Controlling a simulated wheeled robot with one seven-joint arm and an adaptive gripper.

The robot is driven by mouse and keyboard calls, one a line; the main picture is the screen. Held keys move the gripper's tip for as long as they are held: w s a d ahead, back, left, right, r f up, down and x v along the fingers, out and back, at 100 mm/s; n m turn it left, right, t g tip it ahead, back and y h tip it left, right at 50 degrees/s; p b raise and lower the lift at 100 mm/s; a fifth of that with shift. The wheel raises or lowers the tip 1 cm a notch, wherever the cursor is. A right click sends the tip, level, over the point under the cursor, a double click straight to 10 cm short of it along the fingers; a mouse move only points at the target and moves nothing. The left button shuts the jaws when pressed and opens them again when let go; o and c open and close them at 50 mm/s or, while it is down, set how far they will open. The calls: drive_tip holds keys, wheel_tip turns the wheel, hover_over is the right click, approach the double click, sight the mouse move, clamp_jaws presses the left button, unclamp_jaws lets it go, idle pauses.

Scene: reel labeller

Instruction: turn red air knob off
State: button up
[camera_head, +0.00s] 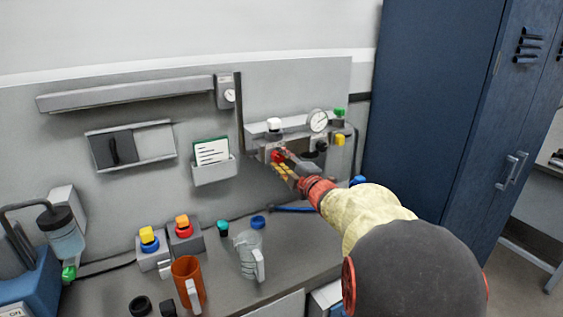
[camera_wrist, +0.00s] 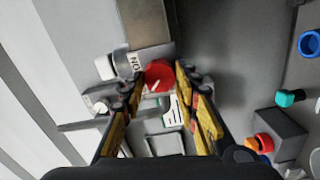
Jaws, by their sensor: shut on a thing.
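The red air knob (camera_head: 277,156) sits on the front of the grey air unit on the back panel. In the wrist view the red knob (camera_wrist: 159,75) shows between the tips of my fingers, with a pale pointer line on its face. A small label reading "NO" (camera_wrist: 136,62) is beside it. My gripper (camera_head: 283,165) reaches in from the lower right and its yellow-padded fingers are shut on the knob. In the wrist view my gripper (camera_wrist: 160,85) has one finger on either side of the knob. The fingers partly hide the knob in the head view.
A round gauge (camera_head: 318,121), a white knob (camera_head: 274,124), a green knob (camera_head: 339,112) and a yellow fitting (camera_head: 340,140) crowd the unit. A card holder (camera_head: 214,171) hangs left. An orange mug (camera_head: 187,284) and a clear jug (camera_head: 249,256) stand on the bench.

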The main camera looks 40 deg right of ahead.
drive_tip(key=o, duration=1.1)
drive_tip(key=shift+o, duration=0.2)
drive_tip(key=v, duration=0.7)
drive_tip(key=shift+s, duration=0.25)
